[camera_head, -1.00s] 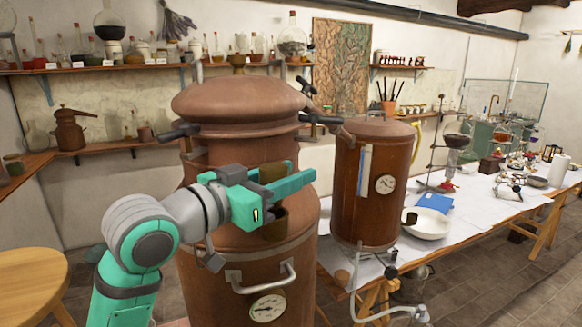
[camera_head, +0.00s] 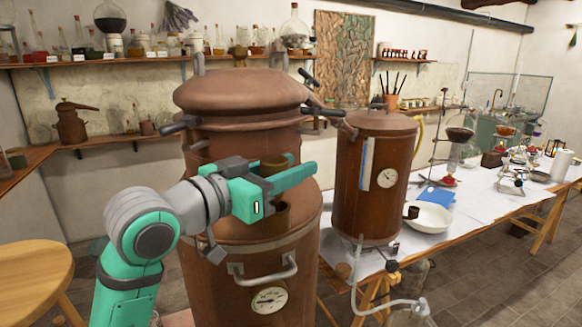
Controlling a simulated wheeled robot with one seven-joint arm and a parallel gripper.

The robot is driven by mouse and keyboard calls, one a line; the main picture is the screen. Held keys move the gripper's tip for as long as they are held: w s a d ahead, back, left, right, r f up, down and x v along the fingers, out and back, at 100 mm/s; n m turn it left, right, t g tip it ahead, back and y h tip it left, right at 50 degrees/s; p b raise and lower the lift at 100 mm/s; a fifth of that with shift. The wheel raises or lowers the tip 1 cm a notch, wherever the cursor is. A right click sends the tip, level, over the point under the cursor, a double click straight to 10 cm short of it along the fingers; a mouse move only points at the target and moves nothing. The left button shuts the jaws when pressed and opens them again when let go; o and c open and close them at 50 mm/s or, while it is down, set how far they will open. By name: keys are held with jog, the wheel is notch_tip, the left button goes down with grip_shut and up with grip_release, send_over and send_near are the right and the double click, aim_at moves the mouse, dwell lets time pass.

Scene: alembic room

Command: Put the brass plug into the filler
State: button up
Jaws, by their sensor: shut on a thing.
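A large copper still (camera_head: 240,95) with a domed lid stands in front of me. My gripper (camera_head: 284,178), teal with two fingers, reaches across its upper front from the left. It is shut on the brass plug (camera_head: 275,161), whose dark brown top shows above the fingers. The filler (camera_head: 277,217), a short dark brass cup on the still's shoulder, shows just below the fingers. The plug appears above the filler; the fingers hide the plug's lower part and the filler's mouth, so I cannot tell whether they touch.
A curved handle (camera_head: 263,272) and a round gauge (camera_head: 269,300) are on the still's front. Black-ended clamps stick out around its lid. A smaller copper vessel (camera_head: 372,175) stands on the paper-covered table (camera_head: 470,210) at right. A wooden stool (camera_head: 35,275) is at lower left.

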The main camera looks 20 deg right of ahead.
jog(key=shift+d+f, duration=0.1)
jog(key=shift+f, duration=1.05)
dwell(1.8)
jog(key=shift+f, duration=0.55)
dwell(0.5)
jog(key=shift+s, duration=0.1)
dwell(0.5)
jog(key=shift+w+f, duration=0.25)
jog(key=shift+s+d, duration=0.1)
dwell(0.4)
jog(key=shift+a, duration=0.2)
